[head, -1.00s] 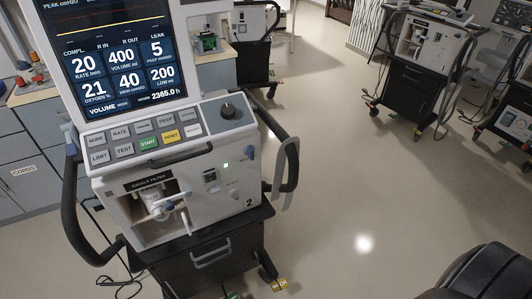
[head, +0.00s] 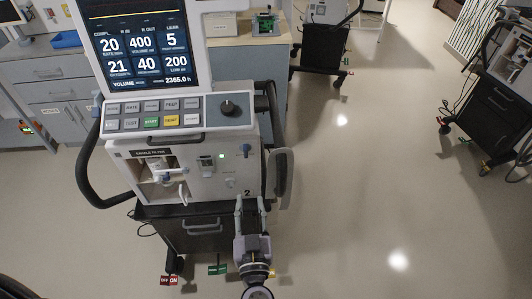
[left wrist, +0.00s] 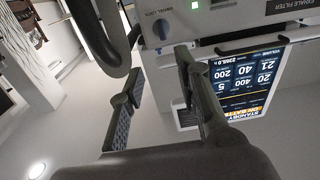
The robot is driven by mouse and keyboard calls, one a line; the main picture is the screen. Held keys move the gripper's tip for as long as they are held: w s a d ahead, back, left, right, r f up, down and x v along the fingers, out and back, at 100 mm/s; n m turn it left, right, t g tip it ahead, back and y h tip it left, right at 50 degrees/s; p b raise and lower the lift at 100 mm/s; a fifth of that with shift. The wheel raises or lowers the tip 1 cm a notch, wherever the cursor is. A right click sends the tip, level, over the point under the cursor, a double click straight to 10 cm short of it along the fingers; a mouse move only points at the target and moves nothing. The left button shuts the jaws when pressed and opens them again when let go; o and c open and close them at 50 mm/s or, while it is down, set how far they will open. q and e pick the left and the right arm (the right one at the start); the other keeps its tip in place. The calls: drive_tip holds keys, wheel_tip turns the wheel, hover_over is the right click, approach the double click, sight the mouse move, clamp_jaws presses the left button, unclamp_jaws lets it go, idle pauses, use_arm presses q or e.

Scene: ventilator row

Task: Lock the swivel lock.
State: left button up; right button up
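The ventilator (head: 215,180), marked 2, stands on a dark cart (head: 190,233) with casters at its foot. Low on the cart are a red OFF/ON tag (head: 168,280) by the left front caster (head: 175,264), a green tag (head: 217,269) in the middle, and a yellow tag (head: 272,271) partly behind my gripper. My left gripper (head: 251,203) is open and empty before the cart's right front. In the left wrist view its two fingers (left wrist: 158,88) are spread apart, with nothing between them. My right gripper is not in view.
A black side handle (head: 279,170) is close to the right of my left gripper, and another (head: 83,165) curves out at left. A blue knob (left wrist: 160,28) shows in the left wrist view. Other carts (head: 322,60) stand behind. The floor at right (head: 370,200) is clear.

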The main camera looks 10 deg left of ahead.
use_arm(q)
approach(246, 154)
drive_tip(key=p+x, duration=0.1)
drive_tip(key=x, duration=0.6)
drive_tip(key=shift+w+a, duration=0.1)
drive_tip(key=shift+x, duration=0.75)
drive_tip(key=shift+c, duration=1.3)
drive_tip(key=c, duration=0.4)
clamp_jaws()
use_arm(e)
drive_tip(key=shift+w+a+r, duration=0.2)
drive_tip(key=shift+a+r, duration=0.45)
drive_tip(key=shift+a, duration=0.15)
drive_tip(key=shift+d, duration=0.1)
